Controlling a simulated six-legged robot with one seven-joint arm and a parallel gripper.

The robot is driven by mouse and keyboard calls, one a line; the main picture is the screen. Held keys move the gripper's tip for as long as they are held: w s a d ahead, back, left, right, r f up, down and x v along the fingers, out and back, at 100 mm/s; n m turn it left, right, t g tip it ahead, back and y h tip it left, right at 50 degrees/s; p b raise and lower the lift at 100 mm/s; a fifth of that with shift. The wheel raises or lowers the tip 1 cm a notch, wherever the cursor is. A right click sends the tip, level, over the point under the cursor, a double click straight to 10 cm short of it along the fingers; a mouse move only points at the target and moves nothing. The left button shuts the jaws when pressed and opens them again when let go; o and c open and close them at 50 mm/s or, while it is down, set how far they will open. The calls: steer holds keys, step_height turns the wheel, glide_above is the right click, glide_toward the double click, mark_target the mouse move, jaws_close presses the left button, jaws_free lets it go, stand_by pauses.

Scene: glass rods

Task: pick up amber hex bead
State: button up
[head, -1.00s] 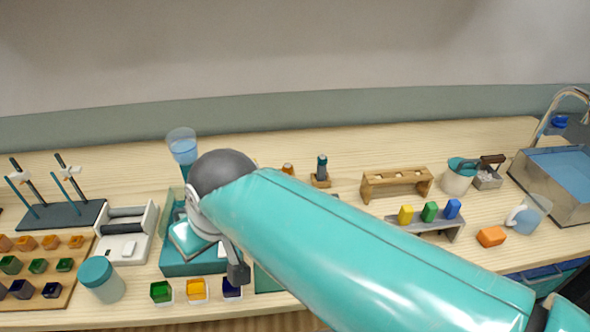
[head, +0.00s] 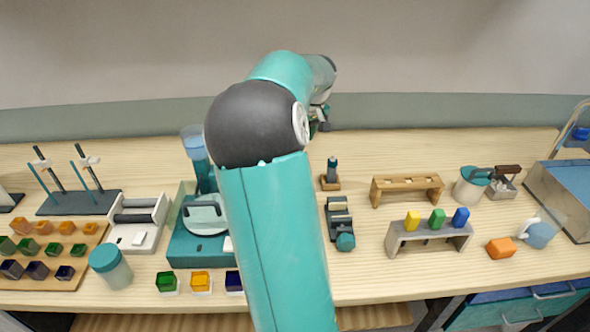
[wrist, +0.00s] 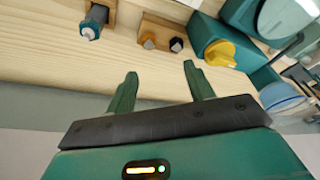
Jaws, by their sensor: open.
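An amber bead (wrist: 148,41) with a faceted outline sits on a small wooden block in the wrist view, beside a dark bead (wrist: 176,45). In the head view that spot is hidden behind my arm. My gripper (wrist: 159,76) is open and empty. Its two green fingers point toward the block, and the amber bead shows beyond the fingertips, a little left of the middle of the gap. The fingers touch nothing that I can see. In the head view my arm's end is at the back of the bench by the wall, and the fingers are not clear.
A dark, teal-tipped vial (wrist: 90,30) on a wooden stand is left of the beads in the wrist view. A teal device with a yellow knob (wrist: 220,54) stands right of them. In the head view, a wooden rack (head: 406,188) stands on the right.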

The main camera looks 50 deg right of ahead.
steer(key=x, duration=0.3)
steer(key=d+x, duration=0.1)
steer(key=x, duration=0.4)
steer(key=shift+s+d+f, duration=0.25)
steer(key=shift+d+f, duration=0.15)
steer(key=shift+d, duration=0.05)
steer(key=shift+d+x, duration=0.15)
steer(key=shift+x, duration=1.2)
steer(key=shift+d+x, duration=0.1)
steer(key=shift+x, duration=1.25)
steer(key=shift+s, duration=0.1)
steer(key=c, duration=1.1)
